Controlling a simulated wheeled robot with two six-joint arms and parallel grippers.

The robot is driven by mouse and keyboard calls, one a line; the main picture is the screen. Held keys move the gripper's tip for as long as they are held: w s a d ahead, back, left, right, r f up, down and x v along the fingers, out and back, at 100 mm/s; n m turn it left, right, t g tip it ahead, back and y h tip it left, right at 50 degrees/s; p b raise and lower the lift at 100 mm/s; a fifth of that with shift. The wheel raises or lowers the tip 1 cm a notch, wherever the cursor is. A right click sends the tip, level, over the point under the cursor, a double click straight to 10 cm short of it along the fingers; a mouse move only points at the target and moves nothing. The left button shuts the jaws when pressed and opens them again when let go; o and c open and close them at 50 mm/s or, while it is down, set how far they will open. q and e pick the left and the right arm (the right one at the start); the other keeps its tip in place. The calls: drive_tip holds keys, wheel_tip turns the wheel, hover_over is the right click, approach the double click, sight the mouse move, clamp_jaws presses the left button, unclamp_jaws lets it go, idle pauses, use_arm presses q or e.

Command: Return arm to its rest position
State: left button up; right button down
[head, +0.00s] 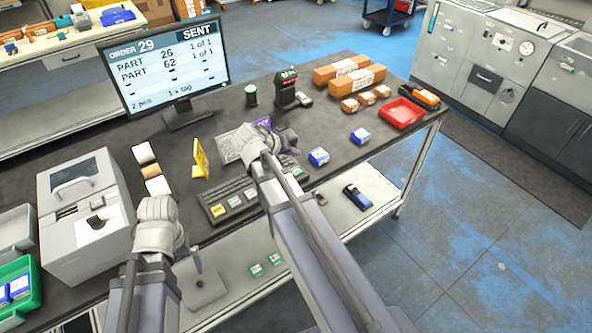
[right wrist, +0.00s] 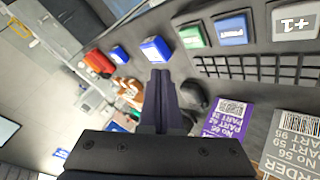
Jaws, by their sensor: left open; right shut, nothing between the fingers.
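My right arm reaches from the bottom over the front of the dark bench, and its gripper (head: 290,148) is above the bench beside the order sheet (head: 230,146). In the right wrist view its two fingers (right wrist: 160,98) are together with nothing between them. My left arm is at the lower left, with its gripper (head: 195,262) low near the bench's front edge, between the grey printer-like box and the keyboard. Its fingers are small and partly hidden by the wrist; it holds nothing that I can see.
The monitor (head: 165,66) reads "ORDER 29 SENT". A keyboard (head: 235,198), blue boxes (head: 319,156), a purple card (right wrist: 232,118), a red tray (head: 402,113) and a grey box (head: 88,215) stand around the arms. The floor at right is open.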

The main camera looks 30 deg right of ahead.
idle(0.3)
drive_tip(key=s+a+f+n+g+y, duration=0.1)
drive_tip(key=s+a+f+n+y, duration=0.1)
drive_tip(key=s+a, duration=0.3)
drive_tip(key=s+a+f+n+g+y, duration=0.1)
drive_tip(key=s+a+f+n+y, duration=0.1)
drive_tip(key=a, duration=1.2)
drive_tip(key=s+a+f+n+y, duration=0.2)
drive_tip(key=s+a+n, duration=0.3)
drive_tip(key=s+a, duration=0.4)
drive_tip(key=shift+a+f+n+g+y, duration=0.3)
drive_tip(key=shift+a+g+y, duration=0.1)
drive_tip(key=shift+a+y, duration=0.4)
